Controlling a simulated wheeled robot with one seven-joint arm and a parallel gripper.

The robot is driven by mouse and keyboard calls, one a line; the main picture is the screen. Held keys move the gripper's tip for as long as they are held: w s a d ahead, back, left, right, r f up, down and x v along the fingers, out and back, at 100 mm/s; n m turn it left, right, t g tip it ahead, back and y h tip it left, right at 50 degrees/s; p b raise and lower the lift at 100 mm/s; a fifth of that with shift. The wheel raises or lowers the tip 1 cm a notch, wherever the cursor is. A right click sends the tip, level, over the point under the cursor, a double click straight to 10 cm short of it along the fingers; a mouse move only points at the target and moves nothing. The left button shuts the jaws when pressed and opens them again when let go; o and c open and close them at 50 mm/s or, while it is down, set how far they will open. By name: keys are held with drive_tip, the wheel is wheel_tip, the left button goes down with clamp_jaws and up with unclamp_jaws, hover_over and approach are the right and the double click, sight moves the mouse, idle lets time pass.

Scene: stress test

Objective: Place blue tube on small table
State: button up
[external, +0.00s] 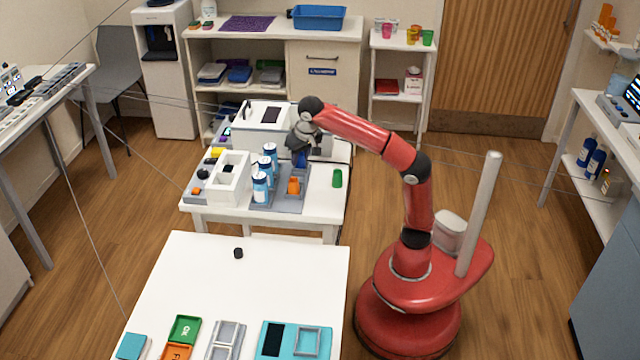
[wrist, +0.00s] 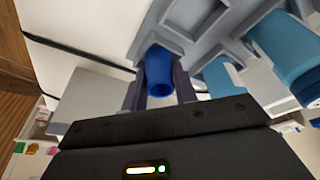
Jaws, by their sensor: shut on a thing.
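My gripper (external: 299,152) is over the back white table, above the rear part of a grey tray. It is shut on a blue tube (wrist: 159,72), which sits between the two dark fingers in the wrist view. The tube (external: 301,160) shows only partly below the fingers in the external view. I cannot tell whether its lower end still touches the tray. Two white tables show: the back one (external: 325,206), crowded with lab items, and a front one (external: 240,290) with a large bare area. I cannot tell which is the small table.
The grey tray (external: 290,204) holds several blue-and-white bottles (external: 260,188) and an orange piece (external: 293,186). A green item (external: 337,178) stands to its right. A white box (external: 230,178) is at its left. A small black knob (external: 238,253) lies on the front table.

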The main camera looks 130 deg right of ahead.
sight(303, 161)
drive_tip(key=shift+f, duration=0.2)
drive_tip(key=o, duration=1.1)
drive_tip(key=shift+r, duration=0.1)
drive_tip(key=p+v, duration=0.1)
drive_tip(key=v, duration=0.4)
drive_tip(key=shift+r, duration=0.15)
drive_tip(key=shift+v, duration=1.2)
drive_tip(key=shift+a, duration=0.1)
